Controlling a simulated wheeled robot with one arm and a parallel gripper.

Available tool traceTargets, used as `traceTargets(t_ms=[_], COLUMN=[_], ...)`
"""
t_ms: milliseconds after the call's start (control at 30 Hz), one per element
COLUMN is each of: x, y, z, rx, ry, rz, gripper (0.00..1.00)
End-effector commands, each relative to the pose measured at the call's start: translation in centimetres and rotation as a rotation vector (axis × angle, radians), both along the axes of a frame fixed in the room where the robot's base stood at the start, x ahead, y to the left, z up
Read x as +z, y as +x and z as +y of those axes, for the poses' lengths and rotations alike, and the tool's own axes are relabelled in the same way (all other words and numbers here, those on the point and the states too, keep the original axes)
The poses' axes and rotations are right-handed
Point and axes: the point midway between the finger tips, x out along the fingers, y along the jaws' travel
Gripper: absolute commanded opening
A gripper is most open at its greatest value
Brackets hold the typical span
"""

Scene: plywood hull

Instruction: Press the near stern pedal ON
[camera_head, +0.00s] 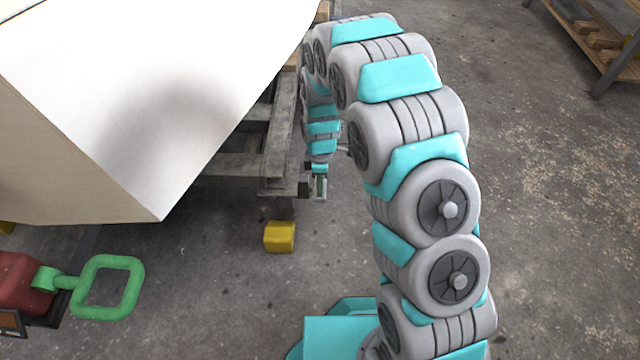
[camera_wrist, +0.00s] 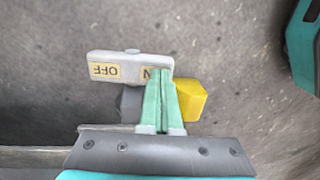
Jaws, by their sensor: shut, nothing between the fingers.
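The pedal (camera_wrist: 130,68) is a pale grey rocker in the wrist view. Its left end carries an OFF label (camera_wrist: 104,70), upside down. A second label at its right end shows only an N, partly hidden by my fingers. My gripper (camera_wrist: 162,74) is shut and empty, its green fingertips overlapping that right end. I cannot tell whether they touch it or which way the pedal is tilted. In the head view my gripper (camera_head: 320,188) hangs low beside the metal stand, and I cannot make out the pedal there.
A yellow block (camera_wrist: 190,100) lies right beside the pedal; a yellow block (camera_head: 280,236) is on the floor in the head view. The white hull (camera_head: 150,90) and metal stand (camera_head: 245,165) are left of my arm. A green handle (camera_head: 108,288) is lower left.

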Motion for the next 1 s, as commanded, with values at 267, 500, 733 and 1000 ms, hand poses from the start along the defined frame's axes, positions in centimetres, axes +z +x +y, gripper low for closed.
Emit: traceTargets(t_ms=[267, 500, 733, 1000], x=[-0.6, -1.2, -1.7, -2.2], y=[-1.1, -1.6, -2.1, -2.3], z=[0.0, 0.1, 0.1, 0.1], rx=[0.001, 0.0, -0.001, -0.001], ry=[-0.006, -0.007, -0.007, -0.006], rz=[-0.166, -0.214, -0.213, -0.214], gripper=[0.0, 0.0, 0.0, 0.0])
